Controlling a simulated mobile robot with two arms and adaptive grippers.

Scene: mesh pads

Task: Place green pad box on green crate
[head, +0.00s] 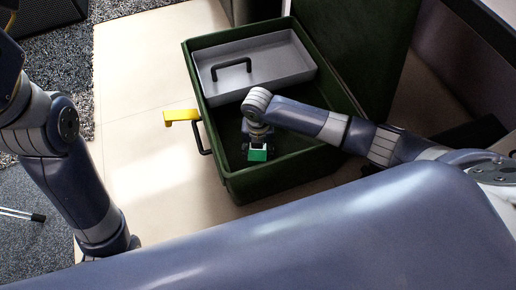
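The green crate (228,183) stands open on the pale floor in the middle of the view. The green pad box (257,155) is small, with a green face and a white part. It is within the crate's opening, near the front wall. My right gripper (258,146) reaches down into the crate from the right and appears shut on the box, though its dark fingers are small and hard to see. I cannot tell whether the box touches the crate's bottom. My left arm hangs at the left, and its gripper is out of sight.
A grey tray (290,62) with a black handle sits in the back part of the crate. The crate's lid (365,45) stands open behind it at the right.

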